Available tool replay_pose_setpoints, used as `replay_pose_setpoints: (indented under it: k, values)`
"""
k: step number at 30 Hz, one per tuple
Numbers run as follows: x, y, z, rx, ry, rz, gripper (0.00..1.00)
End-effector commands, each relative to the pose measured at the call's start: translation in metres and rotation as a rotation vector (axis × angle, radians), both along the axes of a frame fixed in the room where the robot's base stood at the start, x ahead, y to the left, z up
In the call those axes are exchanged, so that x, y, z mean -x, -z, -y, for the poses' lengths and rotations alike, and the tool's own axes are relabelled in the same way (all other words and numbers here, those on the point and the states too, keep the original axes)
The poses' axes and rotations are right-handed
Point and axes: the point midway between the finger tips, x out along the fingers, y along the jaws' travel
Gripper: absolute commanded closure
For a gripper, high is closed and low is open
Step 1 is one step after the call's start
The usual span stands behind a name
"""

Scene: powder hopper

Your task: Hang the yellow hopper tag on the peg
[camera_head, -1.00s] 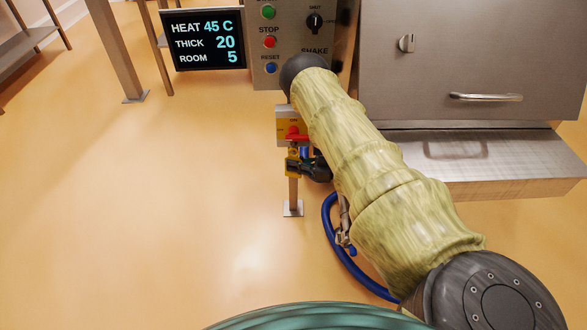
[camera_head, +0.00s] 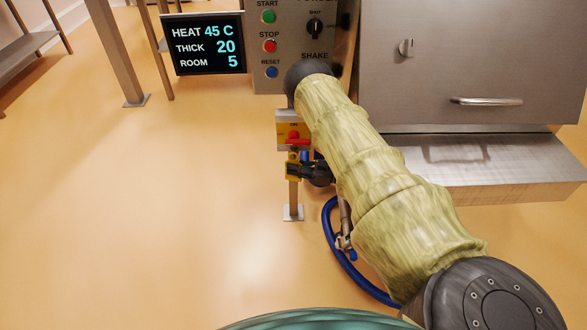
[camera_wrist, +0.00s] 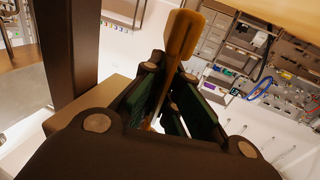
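My gripper (camera_head: 305,170) is low beside the post under the control panel, partly hidden by my arm in the head view. In the wrist view my gripper (camera_wrist: 168,72) has its dark fingers with green pads closed around an orange-yellow, flat piece, which looks like the yellow hopper tag (camera_wrist: 183,35). The tag sticks out beyond the fingertips and is seen nearly edge-on. In the head view a small yellow part shows at the fingertips, too small to identify surely. I cannot make out the peg in either view.
A yellow box with a red part (camera_head: 284,129) sits on the post just above my gripper. A blue hose (camera_head: 345,265) curves on the floor below. The control panel (camera_head: 283,50), display (camera_head: 203,45) and steel hopper cabinet (camera_head: 470,60) stand behind. The left floor is clear.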

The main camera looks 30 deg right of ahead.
Motion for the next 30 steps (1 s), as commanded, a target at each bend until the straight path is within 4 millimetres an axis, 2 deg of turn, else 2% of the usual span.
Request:
replay_pose_setpoints:
  k: [1, 3, 6, 20, 26, 30]
  values:
    - [0.000, 0.000, 0.000, 0.000, 0.000, 0.000, 1.00]
    - [0.000, 0.000, 0.000, 0.000, 0.000, 0.000, 0.84]
    - [0.000, 0.000, 0.000, 0.000, 0.000, 0.000, 0.70]
    - [0.004, 0.000, 0.004, 0.001, 0.000, -0.001, 0.70]
    - [0.016, 0.000, 0.016, 0.000, 0.001, -0.001, 0.70]
    - [0.032, 0.001, 0.034, 0.002, 0.008, -0.002, 0.70]
